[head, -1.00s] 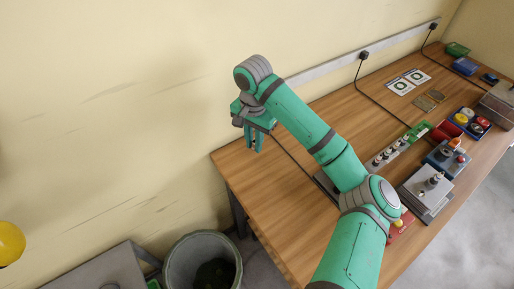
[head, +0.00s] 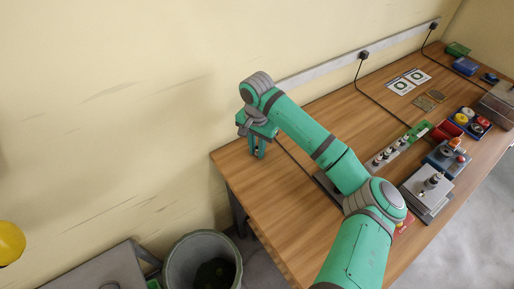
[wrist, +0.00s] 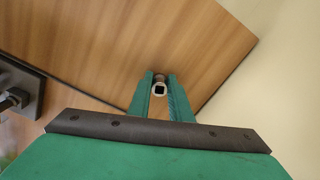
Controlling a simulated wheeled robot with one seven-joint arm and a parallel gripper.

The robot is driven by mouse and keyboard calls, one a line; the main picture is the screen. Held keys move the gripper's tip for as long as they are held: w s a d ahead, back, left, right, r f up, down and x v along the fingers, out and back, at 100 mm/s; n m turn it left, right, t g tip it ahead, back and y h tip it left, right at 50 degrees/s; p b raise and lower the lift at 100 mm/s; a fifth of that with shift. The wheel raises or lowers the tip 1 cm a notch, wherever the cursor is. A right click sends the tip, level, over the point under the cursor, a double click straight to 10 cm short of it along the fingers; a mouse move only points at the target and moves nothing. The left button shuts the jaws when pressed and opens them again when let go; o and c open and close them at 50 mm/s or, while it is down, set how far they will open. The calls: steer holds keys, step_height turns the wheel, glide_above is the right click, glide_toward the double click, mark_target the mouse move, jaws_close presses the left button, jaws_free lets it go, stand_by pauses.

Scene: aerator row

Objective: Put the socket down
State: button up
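My gripper (head: 257,149) is over the far left corner of the wooden table (head: 240,184), fingers pointing down. In the wrist view my gripper (wrist: 160,88) has its two green fingers on either side of a small metal socket (wrist: 160,89) with a square hole, and looks shut on it. The socket cannot be made out in the head view. The wrist view shows bare wood beyond the fingertips; whether the socket touches the table I cannot tell.
A grey rack with several metal pieces (head: 389,152), a grey block (head: 432,186) and a blue tray (head: 440,161) stand to the right. A dark base (wrist: 22,82) shows at left in the wrist view. A bin (head: 185,268) stands below the table's left edge. The table's left end is clear.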

mark_target(256, 155)
steer(key=o, duration=0.4)
steer(key=shift+c, duration=0.2)
steer(key=shift+r, duration=0.1)
step_height(256, 155, up, 12)
steer(key=shift+a, duration=0.1)
stand_by(0.6)
